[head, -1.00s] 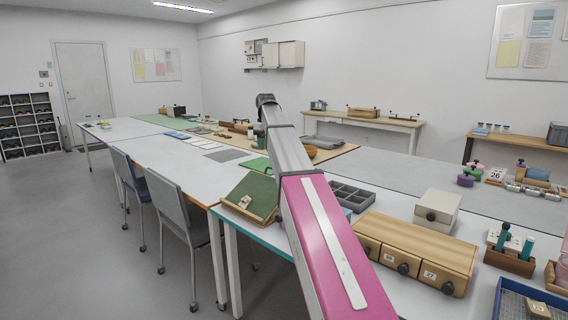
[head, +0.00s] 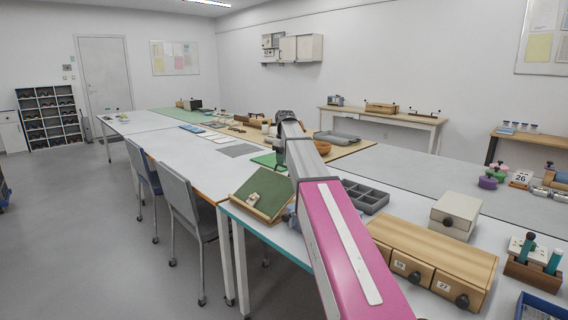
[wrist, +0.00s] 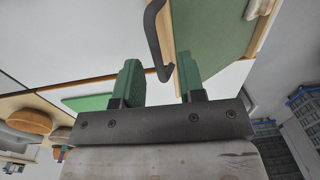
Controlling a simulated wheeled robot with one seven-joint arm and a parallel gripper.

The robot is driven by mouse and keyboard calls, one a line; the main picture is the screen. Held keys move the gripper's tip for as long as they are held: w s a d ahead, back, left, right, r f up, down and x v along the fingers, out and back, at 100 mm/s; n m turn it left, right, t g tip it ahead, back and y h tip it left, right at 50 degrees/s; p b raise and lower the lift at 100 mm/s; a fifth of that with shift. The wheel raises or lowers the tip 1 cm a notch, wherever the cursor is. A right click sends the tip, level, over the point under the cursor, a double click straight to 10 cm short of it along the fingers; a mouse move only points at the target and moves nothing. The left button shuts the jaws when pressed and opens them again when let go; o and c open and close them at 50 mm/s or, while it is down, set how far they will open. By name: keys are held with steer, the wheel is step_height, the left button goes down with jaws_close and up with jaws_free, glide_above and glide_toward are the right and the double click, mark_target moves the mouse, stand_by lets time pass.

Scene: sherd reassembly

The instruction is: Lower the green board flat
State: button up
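The green board (head: 262,193) stands tilted on a wooden frame at the near table's left edge, with a small pale item at its lower edge. In the wrist view its green face (wrist: 215,35) and wooden edge fill the upper right. A dark bent handle (wrist: 152,35) shows along that edge. My gripper (wrist: 158,72) is open, with two green fingers apart. The handle's lower end appears between the fingertips; I cannot tell whether they touch it.
A grey compartment tray (head: 363,196), a wooden drawer box (head: 435,258) and a pale box (head: 456,213) stand right of my arm. A green mat (head: 268,160) lies behind the board. Chairs (head: 188,215) stand at the left, with open floor beyond.

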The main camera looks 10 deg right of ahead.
steer(key=shift+f, duration=0.7)
jaws_close()
steer(key=shift+s, duration=0.1)
steer(key=shift+f, duration=0.1)
steer(key=shift+w+d+f, duration=0.25)
steer(key=shift+d+f, duration=0.1)
steer(key=shift+f, duration=0.4)
steer(key=shift+w+d+f, duration=0.25)
steer(key=shift+d+f, duration=0.15)
steer(key=shift+f, duration=0.3)
steer(key=shift+w+d+f, duration=0.25)
steer(key=shift+d+f, duration=0.1)
steer(key=shift+f, duration=0.4)
jaws_free()
steer(key=shift+r, duration=0.1)
steer(key=shift+w+r, duration=0.1)
